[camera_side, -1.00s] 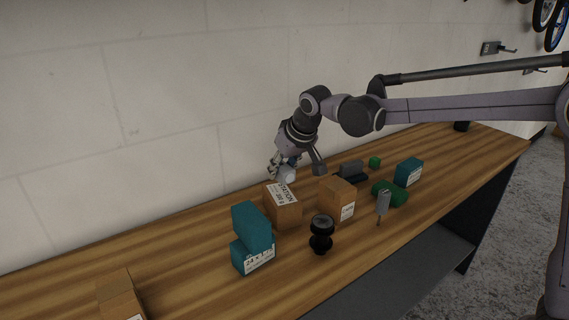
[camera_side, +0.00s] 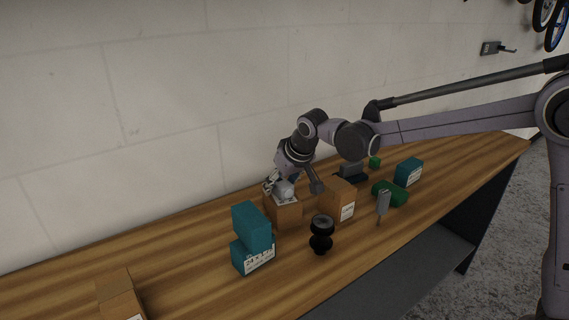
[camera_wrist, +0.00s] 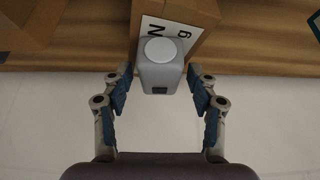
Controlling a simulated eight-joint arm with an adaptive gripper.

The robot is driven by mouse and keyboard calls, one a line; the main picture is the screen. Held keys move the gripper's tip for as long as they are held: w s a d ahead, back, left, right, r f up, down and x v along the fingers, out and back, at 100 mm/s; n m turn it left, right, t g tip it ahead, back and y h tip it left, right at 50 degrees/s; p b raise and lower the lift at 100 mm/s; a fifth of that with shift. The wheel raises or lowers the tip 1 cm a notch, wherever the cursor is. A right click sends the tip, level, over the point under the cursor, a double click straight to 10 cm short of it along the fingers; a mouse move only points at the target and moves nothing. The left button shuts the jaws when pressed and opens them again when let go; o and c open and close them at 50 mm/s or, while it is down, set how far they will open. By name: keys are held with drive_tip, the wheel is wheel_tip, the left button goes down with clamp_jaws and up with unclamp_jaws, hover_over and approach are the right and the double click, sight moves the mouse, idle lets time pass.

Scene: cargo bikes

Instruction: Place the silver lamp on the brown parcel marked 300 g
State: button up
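The silver lamp (camera_wrist: 160,65), a small grey block with a round white face, sits at the near end of a brown parcel's top in the wrist view. This brown parcel (camera_side: 287,215) has a white label, partly covered by the lamp; only an "N"-like mark and a "g" show. In the side view the lamp (camera_side: 286,190) appears to rest on the parcel's top. My gripper (camera_wrist: 160,92) is open, with a gap between each finger and the lamp. In the side view my gripper (camera_side: 276,188) is at the parcel's top, by the lamp.
Stacked teal boxes (camera_side: 252,240) stand left of the parcel. Another brown box (camera_side: 338,199) stands close on its right. A black round-topped object (camera_side: 321,235) is in front. A grey upright tool (camera_side: 383,203), green item (camera_side: 396,194) and teal box (camera_side: 408,172) lie right. The wall is behind.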

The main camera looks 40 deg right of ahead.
drive_tip(key=v, duration=1.2)
drive_tip(key=s+d+f, duration=0.3)
drive_tip(key=s, duration=0.4)
drive_tip(key=s+d+f, duration=0.3)
drive_tip(key=s, duration=0.4)
drive_tip(key=s+d+f+t, duration=0.1)
drive_tip(key=s+d+f, duration=0.2)
drive_tip(key=s, duration=0.4)
drive_tip(key=shift+s+f, duration=0.35)
drive_tip(key=shift+s, duration=0.05)
